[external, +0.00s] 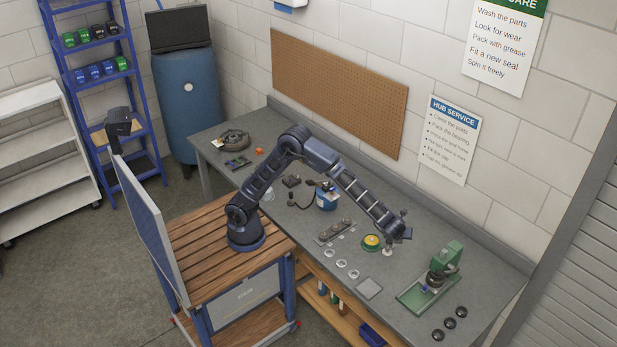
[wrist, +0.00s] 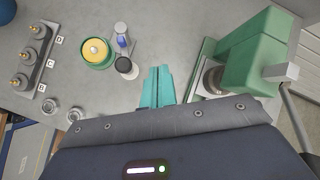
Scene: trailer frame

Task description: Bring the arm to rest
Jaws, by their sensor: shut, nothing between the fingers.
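My arm stretches from its base on the wooden cart out over the grey workbench (external: 335,285). It is bent at the elbow and slopes down to the right. My gripper (external: 403,236) is above the bench, between a green and yellow round tin (external: 371,242) and a green press (external: 437,280). In the wrist view my gripper's teal fingers (wrist: 158,75) lie together, with nothing between them. The tin (wrist: 96,52) is to their left there and the press (wrist: 255,50) to their right. My wrist housing hides the lower part of that view.
A pegboard (external: 335,90) hangs on the wall.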

